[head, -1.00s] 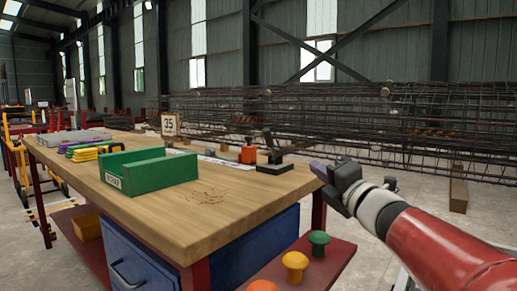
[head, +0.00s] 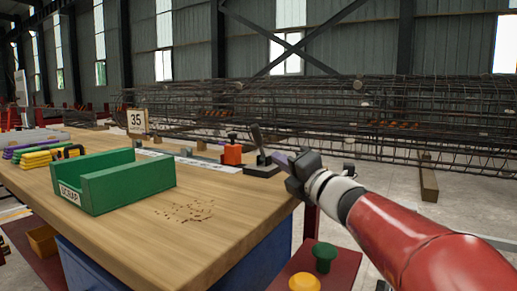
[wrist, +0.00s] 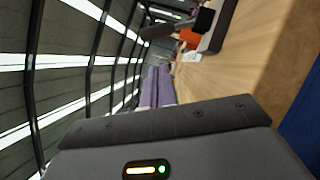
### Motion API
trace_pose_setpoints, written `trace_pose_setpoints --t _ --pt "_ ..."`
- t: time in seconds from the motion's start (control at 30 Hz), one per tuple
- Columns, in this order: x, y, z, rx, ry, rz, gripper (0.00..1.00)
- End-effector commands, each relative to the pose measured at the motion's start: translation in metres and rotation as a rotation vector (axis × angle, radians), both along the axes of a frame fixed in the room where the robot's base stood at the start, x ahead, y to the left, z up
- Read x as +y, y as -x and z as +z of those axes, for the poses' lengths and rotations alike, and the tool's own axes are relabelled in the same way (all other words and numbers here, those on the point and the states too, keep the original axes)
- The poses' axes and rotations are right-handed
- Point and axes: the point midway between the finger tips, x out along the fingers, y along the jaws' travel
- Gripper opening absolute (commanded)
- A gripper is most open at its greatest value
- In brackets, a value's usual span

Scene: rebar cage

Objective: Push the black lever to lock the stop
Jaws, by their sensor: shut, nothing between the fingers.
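The black lever (head: 257,138) stands tilted on a black base (head: 262,171) at the right back edge of the wooden workbench, beside an orange stop block (head: 232,154).
A green scrap bin (head: 130,181) stands on the workbench (head: 225,235), with brown bits (head: 185,211) beside it. A sign reading 35 (head: 137,121) stands at the back. Green and yellow knobs (head: 324,256) are at the front right. A rebar cage (head: 400,115) runs behind the bench.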

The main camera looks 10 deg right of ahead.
Motion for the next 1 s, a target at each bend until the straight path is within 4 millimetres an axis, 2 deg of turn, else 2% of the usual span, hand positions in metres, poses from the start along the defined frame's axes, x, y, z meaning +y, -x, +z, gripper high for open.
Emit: trace_pose_setpoints --t 0.17,0.53,0.7,1.0 --pt "0.009 -0.019 0.004 0.001 0.001 0.004 0.00" --pt "0.032 -0.077 0.017 0.002 0.001 0.001 0.00" --pt "0.036 -0.088 0.019 0.000 0.000 0.001 0.00" --pt "0.037 -0.089 0.019 0.000 0.000 0.000 0.00"
